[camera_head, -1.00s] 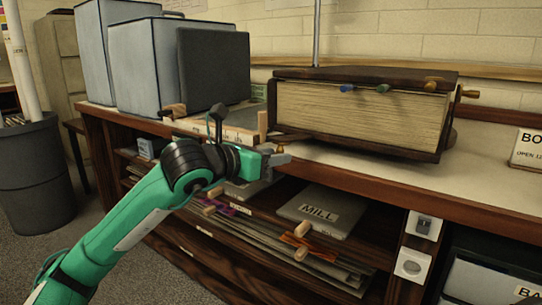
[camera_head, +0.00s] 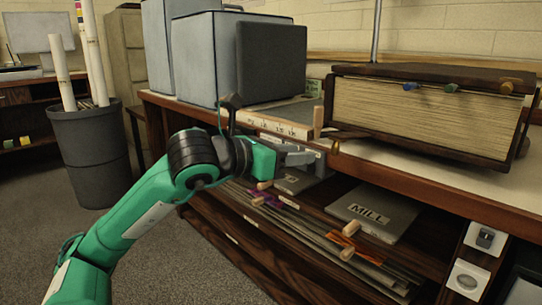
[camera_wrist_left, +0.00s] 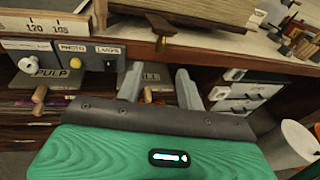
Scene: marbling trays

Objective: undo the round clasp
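A pale square plate with a round fitting (camera_head: 467,281) is on the bench's front post at lower right in the head view; it may be the round clasp, but I cannot tell for sure. Above it is a similar plate with a dark square fitting (camera_head: 486,239). My left gripper (camera_head: 308,157) is in front of the bench edge, left of both plates and apart from them. In the left wrist view the gripper (camera_wrist_left: 159,84) has its two grey fingers spread, with nothing held between them. My right gripper is in neither view.
A thick paper block in dark wooden boards (camera_head: 425,114) stands on the bench (camera_head: 420,176). Grey boxes (camera_head: 270,62) stand behind my left arm. Shelves below hold a MILL folder (camera_head: 375,212) and jutting wooden handles. A grey bin (camera_head: 90,155) stands left; the floor nearby is clear.

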